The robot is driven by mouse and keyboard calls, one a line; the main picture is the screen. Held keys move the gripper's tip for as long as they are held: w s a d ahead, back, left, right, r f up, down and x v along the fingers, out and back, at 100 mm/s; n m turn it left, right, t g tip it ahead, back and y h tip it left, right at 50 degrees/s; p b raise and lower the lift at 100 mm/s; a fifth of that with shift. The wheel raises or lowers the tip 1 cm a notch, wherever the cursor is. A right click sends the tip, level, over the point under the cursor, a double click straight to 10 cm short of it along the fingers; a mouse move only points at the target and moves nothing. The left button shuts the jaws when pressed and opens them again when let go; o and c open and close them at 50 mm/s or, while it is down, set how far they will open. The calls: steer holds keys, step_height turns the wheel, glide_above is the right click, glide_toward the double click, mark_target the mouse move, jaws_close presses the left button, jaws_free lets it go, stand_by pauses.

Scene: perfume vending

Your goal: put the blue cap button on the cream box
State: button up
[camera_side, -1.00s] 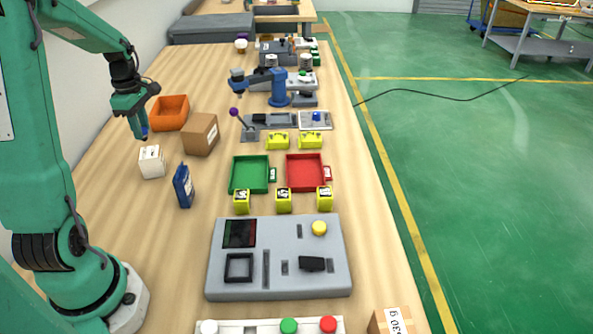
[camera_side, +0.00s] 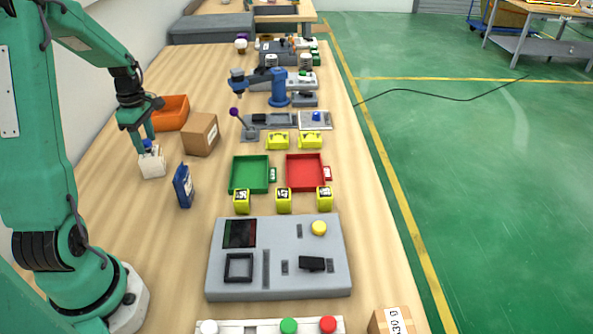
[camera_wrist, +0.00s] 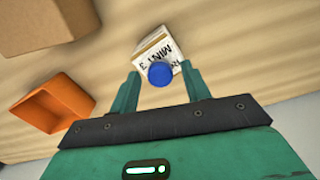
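The cream box (camera_side: 152,164) stands on the table at the left. It also shows in the wrist view (camera_wrist: 151,42), where its face carries dark printed letters. The blue cap button (camera_wrist: 160,74) is round and blue. It appears to sit on the top of the cream box; in the side view (camera_side: 147,145) it is small and partly hidden by my fingers. My gripper (camera_side: 145,139) is just above the box. In the wrist view my gripper's fingers (camera_wrist: 162,88) stand apart on either side of the cap, with a visible gap on both sides.
A cardboard box (camera_side: 200,135) and an orange bin (camera_side: 171,112) stand close behind and right of the cream box. A dark blue packet (camera_side: 183,186) stands upright at the front right. Green (camera_side: 240,183) and red (camera_side: 291,181) trays lie farther right.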

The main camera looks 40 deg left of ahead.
mark_target(147, 141)
steer(key=shift+r, duration=0.2)
step_height(147, 141, up, 12)
stand_by(0.8)
steer(key=shift+w+a, duration=0.1)
stand_by(0.4)
steer(key=d+r+m+t+y, duration=0.1)
steer(key=d+r+m+t, duration=0.3)
steer(key=d+m, duration=1.1)
steer(key=s+d+m+t, duration=0.1)
steer(key=s+d+m, duration=0.2)
steer(key=d+m, duration=0.2)
steer(key=s+d+m, duration=0.3)
steer(key=d+m, duration=0.2)
steer(key=d, duration=0.5)
steer(key=shift+s+d+f+t+h, duration=0.15)
steer(key=shift+s+d+t+h, duration=0.15)
steer(key=shift+s+t+h, duration=0.1)
